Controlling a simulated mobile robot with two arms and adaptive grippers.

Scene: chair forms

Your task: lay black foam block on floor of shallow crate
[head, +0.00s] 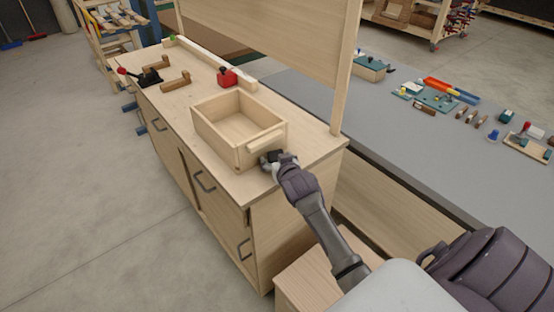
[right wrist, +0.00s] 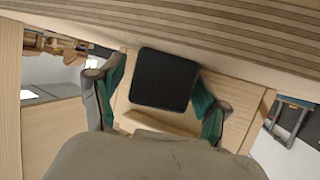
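The shallow wooden crate (head: 215,138) stands open on the workbench, and its visible floor is bare. My right gripper (head: 272,158) is at the crate's near right corner, by the end with the wooden strip. In the right wrist view the black foam block (right wrist: 164,79) sits between the teal pads of my right gripper (right wrist: 162,88), which appear closed on its two sides. In the head view the block is hard to tell from the dark fingers. My left gripper is not in view.
The wooden workbench (head: 180,98) also holds a red container (head: 227,78), a black clamp with a red knob (head: 148,77) and wooden pieces (head: 175,84). An upright wooden panel (head: 275,35) stands behind the crate. A grey table (head: 390,125) with several tools lies to the right.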

